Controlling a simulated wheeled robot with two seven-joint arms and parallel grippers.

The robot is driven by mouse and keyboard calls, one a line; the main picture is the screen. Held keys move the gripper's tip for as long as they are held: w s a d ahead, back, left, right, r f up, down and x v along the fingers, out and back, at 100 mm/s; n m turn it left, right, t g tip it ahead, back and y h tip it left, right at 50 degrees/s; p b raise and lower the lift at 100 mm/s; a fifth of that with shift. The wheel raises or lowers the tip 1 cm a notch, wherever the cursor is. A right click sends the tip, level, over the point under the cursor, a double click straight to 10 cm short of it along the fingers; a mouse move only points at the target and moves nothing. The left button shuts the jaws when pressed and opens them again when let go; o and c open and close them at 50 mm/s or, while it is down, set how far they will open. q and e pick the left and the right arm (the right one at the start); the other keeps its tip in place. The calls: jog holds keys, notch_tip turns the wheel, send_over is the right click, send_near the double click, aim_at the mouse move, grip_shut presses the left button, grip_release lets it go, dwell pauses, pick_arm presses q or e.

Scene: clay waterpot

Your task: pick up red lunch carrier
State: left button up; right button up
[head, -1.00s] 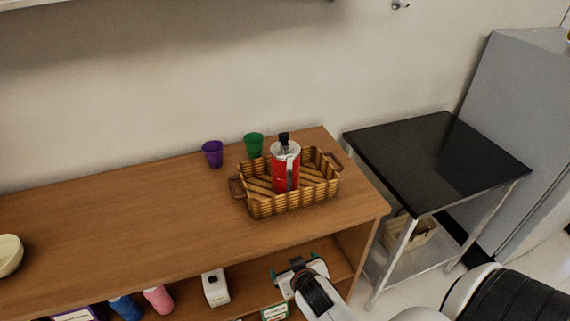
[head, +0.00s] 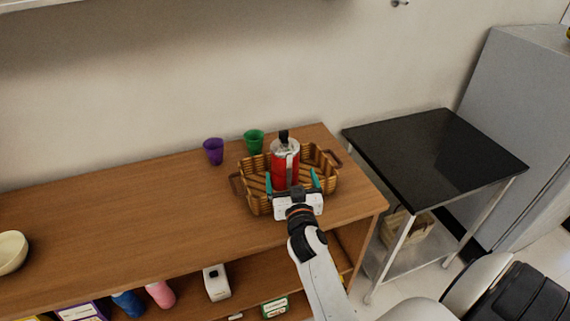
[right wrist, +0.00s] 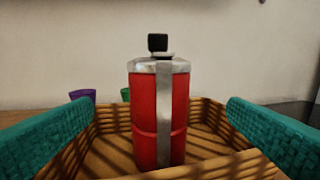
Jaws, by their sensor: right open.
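The red lunch carrier (head: 280,170) stands upright in a woven basket (head: 258,203) on the wooden counter. It has a silver top, a black knob and a silver strip down its side. In the right wrist view the red lunch carrier (right wrist: 146,115) is centred between the teal fingers. My right gripper (head: 293,182) is open at the near side of the basket, its fingers spread to either side of the carrier in the picture. In the right wrist view my right gripper (right wrist: 160,130) shows a gap on both sides of the carrier. My left gripper is not in view.
A purple cup (head: 213,151) and a green cup (head: 254,141) stand behind the basket. The basket's wall (right wrist: 205,165) rises in front of the carrier. A black-topped table (head: 440,150) is at the right.

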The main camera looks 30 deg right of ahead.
aim_at(288, 165)
jog(key=x, duration=0.4)
jog(key=shift+w+d+p, duration=0.15)
jog(key=shift+w+p, duration=0.15)
jog(key=shift+p, duration=0.05)
jog(key=p+x, duration=0.1)
jog(key=x, duration=0.4)
jog(key=shift+w+f, duration=0.1)
jog(key=shift+f, duration=0.05)
jog(key=shift+c, duration=0.9)
jog(key=c, duration=1.2)
jog(key=shift+c, duration=0.5)
